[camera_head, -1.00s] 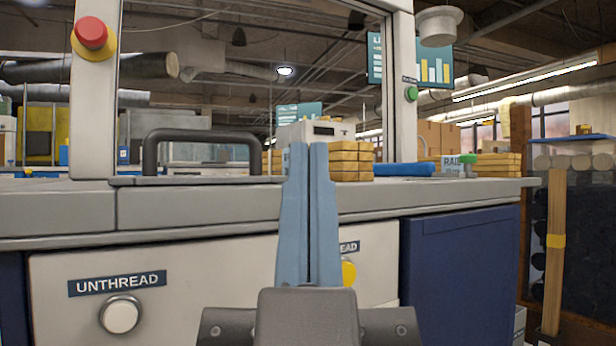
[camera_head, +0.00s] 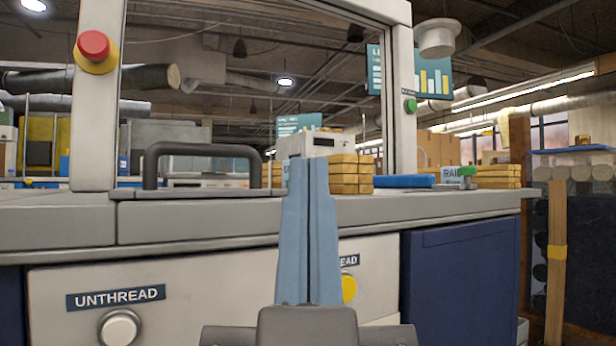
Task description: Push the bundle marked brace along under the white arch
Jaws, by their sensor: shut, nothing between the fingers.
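The white arch (camera_head: 403,120) rises from the grey bench (camera_head: 220,217); its left post (camera_head: 85,130) also shows. A stack of yellowish wood strips (camera_head: 352,175) lies on the bench top near the arch's right post, just right of my fingertips in the picture. A second wood stack (camera_head: 498,176) lies farther right, by a card reading RAIL (camera_head: 451,174). I can read no brace mark on either stack. My gripper (camera_head: 308,162) is shut and empty, fingers pointing up in front of the bench; its fingertips overlap the white box behind. I cannot tell its distance from the stacks.
A dark bar handle (camera_head: 205,150) stands on the bench to the left. A blue item (camera_head: 404,181) lies between the stacks. A red stop button (camera_head: 93,46) is on the left post. The bench front carries an UNTHREAD button (camera_head: 119,328) and a yellow button (camera_head: 349,289).

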